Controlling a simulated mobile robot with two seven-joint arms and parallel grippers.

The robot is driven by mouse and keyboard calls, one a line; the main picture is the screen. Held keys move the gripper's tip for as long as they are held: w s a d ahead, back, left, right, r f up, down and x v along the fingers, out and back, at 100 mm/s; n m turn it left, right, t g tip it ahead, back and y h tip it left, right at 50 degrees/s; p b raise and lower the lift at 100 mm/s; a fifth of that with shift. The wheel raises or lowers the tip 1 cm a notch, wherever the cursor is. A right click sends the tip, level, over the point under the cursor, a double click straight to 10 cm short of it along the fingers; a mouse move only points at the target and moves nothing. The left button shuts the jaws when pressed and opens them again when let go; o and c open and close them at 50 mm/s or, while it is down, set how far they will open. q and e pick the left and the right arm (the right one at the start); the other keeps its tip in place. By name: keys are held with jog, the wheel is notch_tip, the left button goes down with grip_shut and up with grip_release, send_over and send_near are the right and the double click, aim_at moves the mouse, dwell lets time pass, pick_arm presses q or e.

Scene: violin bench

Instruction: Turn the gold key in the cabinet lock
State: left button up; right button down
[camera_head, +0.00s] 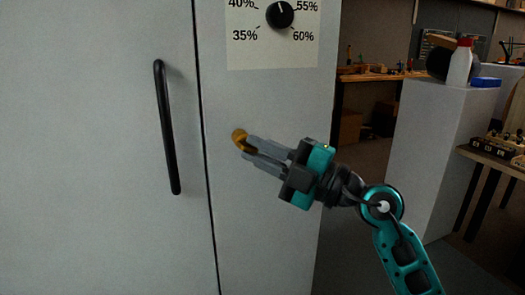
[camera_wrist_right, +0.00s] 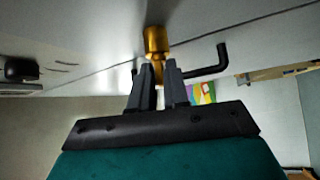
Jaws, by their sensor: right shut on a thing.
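The gold key (camera_head: 239,136) sits in the lock on the pale cabinet's (camera_head: 265,215) front, right of the door seam. It also shows in the right wrist view (camera_wrist_right: 156,40), standing out from the cabinet face. My right gripper (camera_head: 250,147) is shut on the key's outer end, its two grey fingers on either side of it. In the right wrist view the fingers (camera_wrist_right: 160,78) hide part of the key's grip. The lock itself is mostly hidden behind the key. My left gripper is in neither view.
A black door handle (camera_head: 166,128) is left of the key. A black dial (camera_head: 280,14) with percent marks is above it. A grey pedestal (camera_head: 433,145) with a white bottle (camera_head: 459,65) stands to the right, and workbenches are behind.

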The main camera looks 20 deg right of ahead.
jog(key=shift+a+f+m+t, duration=0.1)
jog(key=shift+f+m+t, duration=0.05)
jog(key=shift+m+t, duration=0.7)
jog(key=shift+a+f+m+t, duration=0.15)
jog(key=shift+m+t, duration=0.5)
jog(key=shift+m, duration=0.5)
jog(key=shift+m+t, duration=0.8)
jog(key=shift+m, duration=0.1)
jog(key=c, duration=1.5)
grip_release()
jog(key=o, duration=0.3)
jog(key=shift+a, duration=0.15)
jog(key=shift+o, duration=0.2)
